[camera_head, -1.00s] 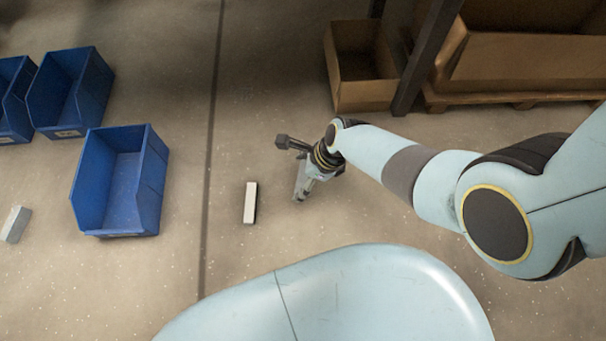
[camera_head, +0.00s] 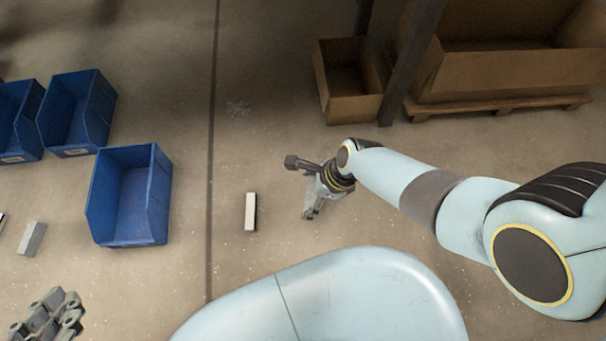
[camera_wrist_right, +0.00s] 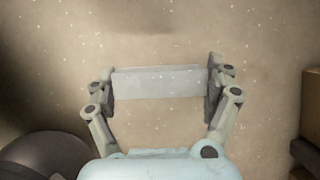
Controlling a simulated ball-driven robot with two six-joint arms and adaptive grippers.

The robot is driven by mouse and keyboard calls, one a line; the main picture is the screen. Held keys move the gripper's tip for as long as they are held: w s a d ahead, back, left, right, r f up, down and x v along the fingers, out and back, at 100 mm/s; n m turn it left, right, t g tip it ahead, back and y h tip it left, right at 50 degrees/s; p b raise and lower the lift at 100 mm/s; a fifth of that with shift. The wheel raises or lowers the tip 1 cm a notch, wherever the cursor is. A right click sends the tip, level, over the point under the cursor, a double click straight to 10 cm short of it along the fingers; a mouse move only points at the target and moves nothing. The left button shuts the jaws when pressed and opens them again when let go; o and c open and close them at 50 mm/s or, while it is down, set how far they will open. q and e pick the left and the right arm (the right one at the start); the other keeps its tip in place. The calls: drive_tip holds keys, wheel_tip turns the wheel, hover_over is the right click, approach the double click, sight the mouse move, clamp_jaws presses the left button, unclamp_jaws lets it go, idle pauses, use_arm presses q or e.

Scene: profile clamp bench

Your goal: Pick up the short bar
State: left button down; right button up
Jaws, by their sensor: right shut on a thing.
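My right gripper (camera_head: 312,205) is right of the blue bins, pointing down. In the right wrist view its two fingers (camera_wrist_right: 160,88) are shut on the ends of a pale grey bar (camera_wrist_right: 157,82), which spans the gap between them. I cannot tell whether this bar touches the surface below. A white-topped bar (camera_head: 250,211) with a dark side lies free, left of the right gripper. A grey bar (camera_head: 31,238) lies at the far left. My left gripper (camera_head: 45,318) shows at the bottom left corner, partly cut off; its opening is unclear.
A blue bin (camera_head: 163,205) stands between the grey bar and the white-topped bar, with more blue bins (camera_head: 102,105) behind it. A cardboard box (camera_head: 352,108), a dark post (camera_head: 410,62) and a larger carton on a pallet (camera_head: 500,106) stand at the back right.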

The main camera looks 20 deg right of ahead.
use_arm(q)
wheel_tip(320, 180, up, 7)
drive_tip(key=g+p, duration=0.3)
drive_tip(key=g, duration=0.2)
drive_tip(key=shift+s+a+f+p, duration=0.15)
drive_tip(key=shift+s+p, duration=0.15)
drive_tip(key=shift+p, duration=0.1)
use_arm(e)
drive_tip(key=s+d+r, duration=0.1)
drive_tip(key=s+r, duration=0.2)
drive_tip(key=s, duration=0.3)
drive_tip(key=shift+d+r, duration=0.2)
drive_tip(key=shift+r, duration=0.1)
use_arm(q)
drive_tip(key=shift+a, duration=0.1)
use_arm(e)
drive_tip(key=shift+a, duration=0.15)
